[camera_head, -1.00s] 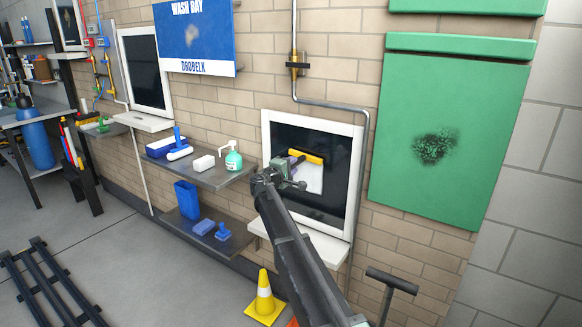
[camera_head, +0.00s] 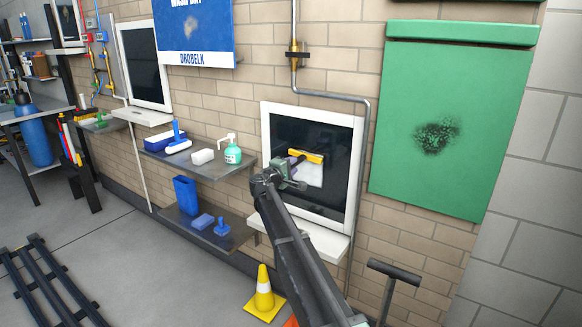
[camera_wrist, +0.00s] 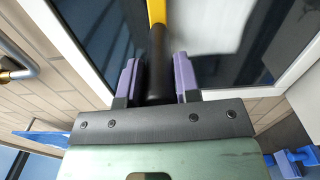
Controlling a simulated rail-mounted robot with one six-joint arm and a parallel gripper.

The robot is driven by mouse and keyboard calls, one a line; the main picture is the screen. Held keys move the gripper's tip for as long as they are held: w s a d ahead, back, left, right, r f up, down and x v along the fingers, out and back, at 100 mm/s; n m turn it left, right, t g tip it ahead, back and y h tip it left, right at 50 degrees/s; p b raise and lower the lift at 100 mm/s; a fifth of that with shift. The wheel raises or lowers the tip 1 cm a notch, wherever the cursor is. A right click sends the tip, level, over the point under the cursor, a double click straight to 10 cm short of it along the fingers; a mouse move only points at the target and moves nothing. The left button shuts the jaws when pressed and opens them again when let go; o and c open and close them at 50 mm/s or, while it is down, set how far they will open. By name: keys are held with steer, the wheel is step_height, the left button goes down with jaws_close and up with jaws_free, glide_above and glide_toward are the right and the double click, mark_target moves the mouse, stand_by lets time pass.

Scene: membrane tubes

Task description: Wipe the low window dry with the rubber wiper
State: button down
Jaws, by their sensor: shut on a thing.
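The low window (camera_head: 342,180) is a dark pane in a white frame, set in the brick wall. My gripper (camera_head: 298,163) is in front of the pane, with its purple fingers shut on the black handle of the rubber wiper. The wiper's yellow head (camera_head: 308,156) lies across the middle of the pane; whether its rubber edge touches is hard to tell. In the wrist view the black handle (camera_wrist: 157,65) runs between the fingers (camera_wrist: 157,82) up to the yellow part. A pale whitish patch (camera_head: 309,175) shows on the pane just below the head, partly hidden by my gripper.
A white sill (camera_head: 335,244) juts out under the window. Shelves at left hold a green soap bottle (camera_head: 232,152), a white block (camera_head: 202,157) and blue items. A pipe (camera_head: 365,150) runs right of the frame beside a green panel (camera_head: 450,110). A yellow cone (camera_head: 264,295) stands below.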

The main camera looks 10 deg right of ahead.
steer(key=shift+f+b, duration=1.6)
steer(key=shift+f+b, duration=1.6)
steer(key=shift+b, duration=0.05)
steer(key=shift+f+b, duration=1.6)
steer(key=shift+f, duration=0.1)
step_height(320, 180, down, 3)
steer(key=b, duration=0.3)
steer(key=shift+f, duration=0.1)
